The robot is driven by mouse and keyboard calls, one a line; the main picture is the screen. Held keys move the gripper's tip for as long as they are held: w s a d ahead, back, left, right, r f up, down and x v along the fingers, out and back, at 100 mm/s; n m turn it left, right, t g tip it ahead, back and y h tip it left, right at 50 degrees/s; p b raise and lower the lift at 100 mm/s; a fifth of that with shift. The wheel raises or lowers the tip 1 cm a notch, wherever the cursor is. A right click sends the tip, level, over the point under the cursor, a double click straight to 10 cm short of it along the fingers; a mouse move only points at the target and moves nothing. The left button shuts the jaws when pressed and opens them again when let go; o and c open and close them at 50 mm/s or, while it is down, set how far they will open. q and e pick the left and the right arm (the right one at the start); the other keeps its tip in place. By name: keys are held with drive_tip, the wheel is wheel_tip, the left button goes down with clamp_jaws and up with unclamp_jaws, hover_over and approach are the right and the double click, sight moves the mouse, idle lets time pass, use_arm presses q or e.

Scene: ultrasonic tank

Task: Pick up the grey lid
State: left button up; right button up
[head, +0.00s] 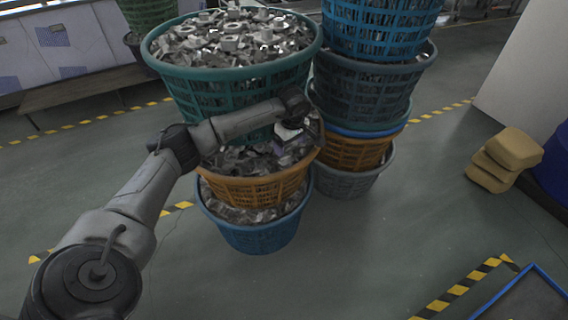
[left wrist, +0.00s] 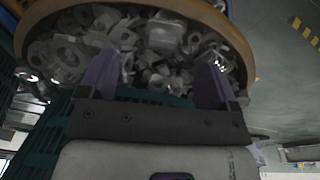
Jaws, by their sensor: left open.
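I cannot pick out a grey lid for certain in either view. My left gripper (head: 292,150) is at the orange basket (head: 250,190), under the overhang of the green basket (head: 235,100). In the left wrist view the gripper (left wrist: 156,75) has its two purple fingers spread wide apart with nothing held between them. Loose grey metal parts (left wrist: 150,45) fill the basket beyond the fingertips; whether the fingers touch them I cannot tell. My right gripper is not in view.
A blue basket (head: 255,238) stands below the orange one. Another basket stack (head: 365,95) rises close on the right. Yellow blocks (head: 505,160) lie at the far right. A blue-edged tray (head: 530,300) is at bottom right. The floor between is clear.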

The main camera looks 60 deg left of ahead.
sight(284, 158)
use_arm(q)
drive_tip(key=shift+s+a, duration=0.25)
drive_tip(key=shift+a, duration=0.3)
drive_tip(key=shift+a+f, duration=0.1)
drive_tip(key=shift+a, duration=0.05)
drive_tip(key=f+b, duration=0.1)
drive_tip(key=f, duration=0.1)
drive_tip(key=f+b, duration=0.1)
drive_tip(key=f, duration=0.1)
drive_tip(key=a+f+b, duration=0.1)
drive_tip(key=f+b, duration=0.1)
drive_tip(key=shift+s+f, duration=0.15)
drive_tip(key=shift+f, duration=0.25)
drive_tip(key=shift+c, duration=0.4)
drive_tip(key=c, duration=1)
drive_tip(key=shift+o, duration=0.2)
drive_tip(key=shift+r, duration=0.1)
